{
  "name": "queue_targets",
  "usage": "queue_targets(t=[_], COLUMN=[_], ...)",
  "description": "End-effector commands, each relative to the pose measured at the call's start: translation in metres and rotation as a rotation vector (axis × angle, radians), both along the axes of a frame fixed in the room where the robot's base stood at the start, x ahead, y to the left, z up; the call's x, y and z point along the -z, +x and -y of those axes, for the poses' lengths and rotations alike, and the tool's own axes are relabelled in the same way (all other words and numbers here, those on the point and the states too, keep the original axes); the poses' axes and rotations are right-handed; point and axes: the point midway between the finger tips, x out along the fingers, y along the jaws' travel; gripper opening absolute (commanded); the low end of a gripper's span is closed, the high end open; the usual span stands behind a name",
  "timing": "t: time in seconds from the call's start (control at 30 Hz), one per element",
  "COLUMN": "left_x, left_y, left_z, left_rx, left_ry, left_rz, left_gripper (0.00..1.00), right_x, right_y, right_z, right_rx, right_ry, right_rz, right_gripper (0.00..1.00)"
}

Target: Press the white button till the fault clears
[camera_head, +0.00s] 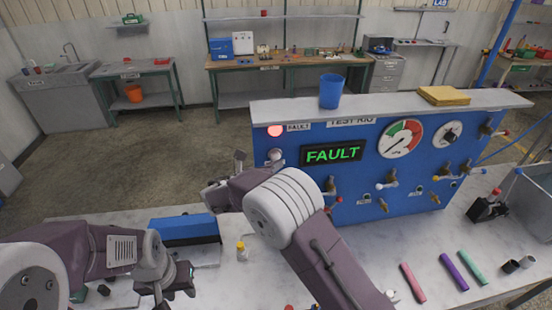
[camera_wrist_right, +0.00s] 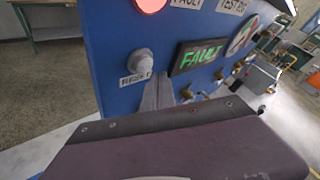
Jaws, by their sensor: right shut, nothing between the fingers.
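The white button (camera_wrist_right: 140,62) stands out from the blue test rig (camera_wrist_right: 115,45) above a RESET label (camera_wrist_right: 136,78) in the right wrist view. In the head view the button (camera_head: 275,155) shows small, just above my right arm. My right gripper (camera_wrist_right: 157,92) is shut and empty. Its fingers point at the panel, low and to the right of the button in the wrist view, apparently apart from it. The display (camera_head: 333,153) reads FAULT in green, and the fault lamp (camera_head: 275,130) glows red. My left gripper (camera_head: 180,278) is low at the left; its jaws are unclear.
Valves and a gauge (camera_head: 400,138) cover the panel's right part. A blue cup (camera_head: 331,91) and a yellow stack (camera_head: 443,95) stand on top. A blue box (camera_head: 184,229) and a small yellow-capped bottle (camera_head: 242,251) sit on the table. Coloured tubes (camera_head: 453,271) lie at right.

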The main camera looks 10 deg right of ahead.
Motion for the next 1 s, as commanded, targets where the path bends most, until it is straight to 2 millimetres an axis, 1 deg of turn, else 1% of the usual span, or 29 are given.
queue_targets(t=[0.2, 1.0], left_x=[-0.006, -0.008], left_y=[0.0, 0.0], left_z=[0.0, 0.0], left_rx=[0.0, 0.0], left_ry=[0.0, 0.0], left_rz=[0.0, 0.0], left_gripper=[0.36, 0.36], right_x=[-0.001, 0.0], right_y=[0.007, 0.013], right_z=[0.0, 0.0], right_rx=[0.001, 0.001], right_ry=[-0.001, -0.001], right_rz=[0.0, 0.0], right_gripper=[0.0, 0.0])
